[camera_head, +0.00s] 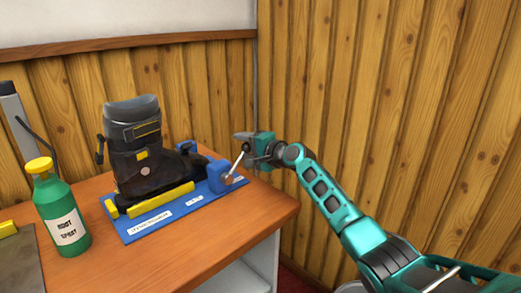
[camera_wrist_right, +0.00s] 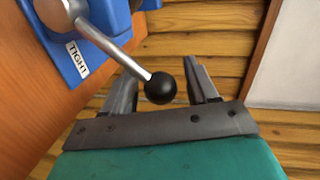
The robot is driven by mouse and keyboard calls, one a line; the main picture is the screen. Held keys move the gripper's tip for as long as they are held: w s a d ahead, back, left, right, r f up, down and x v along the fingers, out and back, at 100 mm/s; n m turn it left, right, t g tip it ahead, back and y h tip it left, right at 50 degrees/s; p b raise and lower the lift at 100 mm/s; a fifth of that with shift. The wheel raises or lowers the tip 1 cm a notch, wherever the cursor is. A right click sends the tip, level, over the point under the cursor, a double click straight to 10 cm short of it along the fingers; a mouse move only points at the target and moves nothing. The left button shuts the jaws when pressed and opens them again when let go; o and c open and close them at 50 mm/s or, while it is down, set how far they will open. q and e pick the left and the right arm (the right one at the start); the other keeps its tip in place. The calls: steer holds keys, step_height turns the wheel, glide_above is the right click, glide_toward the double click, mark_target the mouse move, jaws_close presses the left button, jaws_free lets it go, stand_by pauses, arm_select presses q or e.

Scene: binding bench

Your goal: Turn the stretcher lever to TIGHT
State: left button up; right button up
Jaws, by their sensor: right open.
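The blue stretcher (camera_head: 220,178) stands on the wooden bench with a dark ski boot (camera_head: 140,160) on it. Its lever (camera_head: 236,163) is a silver rod that tilts up to the right, toward my right gripper (camera_head: 246,140). In the right wrist view the lever (camera_wrist_right: 112,54) ends in a black ball knob (camera_wrist_right: 160,88). The knob lies between the two open fingers of my right gripper (camera_wrist_right: 165,85), with gaps visible on its sides. A white TIGHT label (camera_wrist_right: 77,58) is on the blue base beside the lever's pivot. My left gripper is out of view.
A green spray bottle (camera_head: 62,210) with a yellow cap stands at the bench's left. Yellow bars (camera_head: 160,199) lie along the blue base. The wooden bench (camera_head: 225,230) is clear in front. A plank wall (camera_head: 330,70) stands close behind my right gripper.

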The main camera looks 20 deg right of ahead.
steer(key=p+v, duration=0.2)
steer(key=v, duration=1)
steer(key=shift+s, duration=0.1)
